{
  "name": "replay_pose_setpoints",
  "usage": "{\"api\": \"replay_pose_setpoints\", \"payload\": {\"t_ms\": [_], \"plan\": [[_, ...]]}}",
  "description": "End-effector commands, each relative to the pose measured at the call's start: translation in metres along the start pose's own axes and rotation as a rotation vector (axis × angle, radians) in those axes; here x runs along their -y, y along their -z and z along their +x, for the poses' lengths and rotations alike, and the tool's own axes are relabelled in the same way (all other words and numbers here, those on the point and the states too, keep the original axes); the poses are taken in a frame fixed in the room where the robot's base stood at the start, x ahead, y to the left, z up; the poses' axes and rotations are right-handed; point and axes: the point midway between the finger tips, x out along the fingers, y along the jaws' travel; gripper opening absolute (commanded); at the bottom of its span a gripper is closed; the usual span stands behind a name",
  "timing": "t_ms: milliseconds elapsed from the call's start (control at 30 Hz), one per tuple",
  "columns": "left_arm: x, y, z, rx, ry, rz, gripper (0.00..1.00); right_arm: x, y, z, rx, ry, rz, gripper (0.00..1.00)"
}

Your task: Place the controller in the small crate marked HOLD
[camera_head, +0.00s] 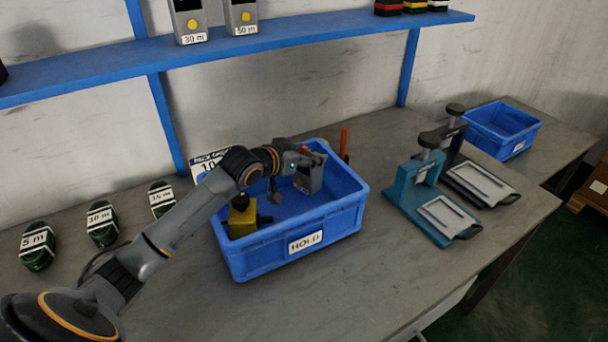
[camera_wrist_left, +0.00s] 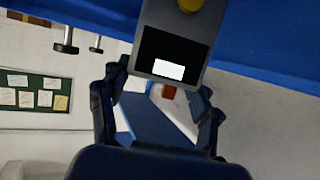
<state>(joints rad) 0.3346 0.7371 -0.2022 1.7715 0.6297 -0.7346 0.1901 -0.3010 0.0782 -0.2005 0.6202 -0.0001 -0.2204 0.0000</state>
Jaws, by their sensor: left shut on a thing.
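The blue crate marked HOLD (camera_head: 345,224) stands on the grey bench in the middle of the head view, with its label facing the front. My left gripper (camera_head: 307,160) is shut on the grey controller (camera_head: 309,181) and holds it over the crate's right rear part. In the head view I cannot tell whether the controller touches the crate floor. In the left wrist view the controller (camera_wrist_left: 178,45) sits between the fingers, with a dark face, a white label and a yellow button. My right gripper is not in view.
A yellow block with a black knob (camera_head: 243,218) is inside the crate at left. Green labelled spools (camera_head: 102,225) stand at left. A teal press (camera_head: 420,195) and a dark one stand at right. Another blue crate (camera_head: 490,136) is behind them. A blue shelf (camera_head: 270,45) runs above.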

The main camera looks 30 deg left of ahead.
Motion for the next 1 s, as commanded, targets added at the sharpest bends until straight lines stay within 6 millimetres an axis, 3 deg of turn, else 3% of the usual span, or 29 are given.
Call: {"api": "replay_pose_setpoints", "payload": {"t_ms": [133,300,700,733,833,1000], "plan": [[0.0,-0.025,0.009,0.005,-0.001,-0.003,0.1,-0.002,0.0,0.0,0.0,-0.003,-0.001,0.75],[0.0,-0.042,0.017,0.001,0.0,-0.001,0.1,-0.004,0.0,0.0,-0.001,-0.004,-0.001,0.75],[0.0,-0.046,0.019,0.0,0.0,0.0,0.1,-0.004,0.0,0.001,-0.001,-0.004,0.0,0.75],[0.0,-0.046,0.019,0.001,0.0,0.0,0.67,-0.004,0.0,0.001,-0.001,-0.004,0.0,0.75],[0.0,-0.046,0.019,0.001,0.0,0.0,0.86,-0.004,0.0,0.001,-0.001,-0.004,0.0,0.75],[0.0,-0.046,0.019,0.001,0.0,0.0,0.86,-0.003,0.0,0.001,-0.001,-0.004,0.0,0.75]]}}
